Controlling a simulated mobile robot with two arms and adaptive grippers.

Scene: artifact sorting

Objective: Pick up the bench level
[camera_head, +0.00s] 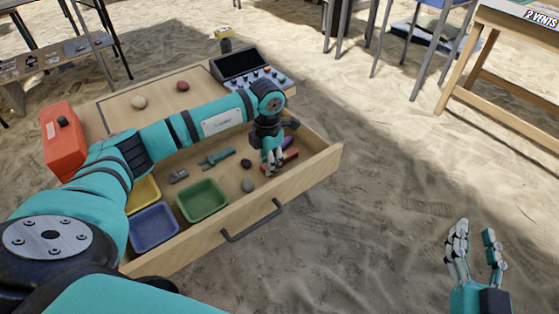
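A red bar-shaped item (290,156), which looks like the bench level, lies at the right end of the open wooden drawer (325,167). My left gripper (272,168) points down into the drawer at the left part of this red item, with its fingers in front of it. Whether the fingers are closed on it or only beside it, I cannot tell. My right gripper (474,240) is at the lower right over the sand, open and empty, fingers pointing up in the picture.
The drawer also holds a green tray (203,201), a blue tray (154,228), a yellow tray (144,192), a teal tool (216,158), a purple item (288,142) and stones. An orange-red case (63,142) and a control console (250,70) stand on the tabletop.

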